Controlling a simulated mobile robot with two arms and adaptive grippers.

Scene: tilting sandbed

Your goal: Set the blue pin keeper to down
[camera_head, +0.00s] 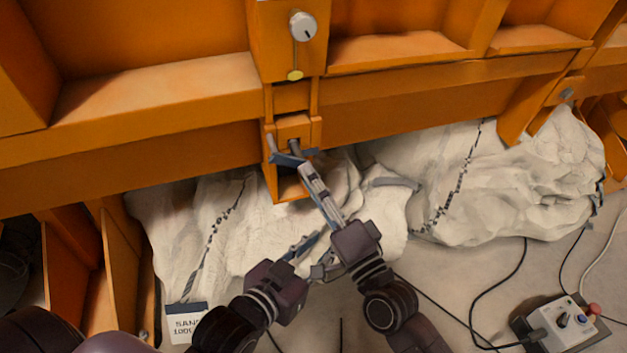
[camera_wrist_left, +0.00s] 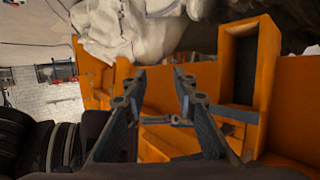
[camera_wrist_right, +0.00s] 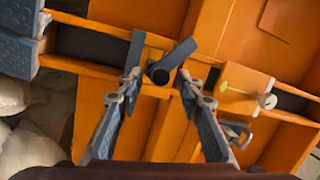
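A blue-grey keeper (camera_head: 287,159) sits at the pin on the orange post, just beyond my right gripper (camera_head: 308,170). In the right wrist view, a flat blue-grey bar (camera_wrist_right: 176,58) slants up to the right from the dark round pin end (camera_wrist_right: 159,76). My right gripper (camera_wrist_right: 158,82) is open, with its fingertips either side of the pin end; I cannot tell whether they touch it. My left gripper (camera_head: 312,236) is lower, in front of the white bags. It is open and empty in the left wrist view (camera_wrist_left: 160,76).
Full white sandbags (camera_head: 500,185) lie under the orange frame. A control box (camera_head: 562,325) with cables sits on the floor at lower right. My forearms are close together.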

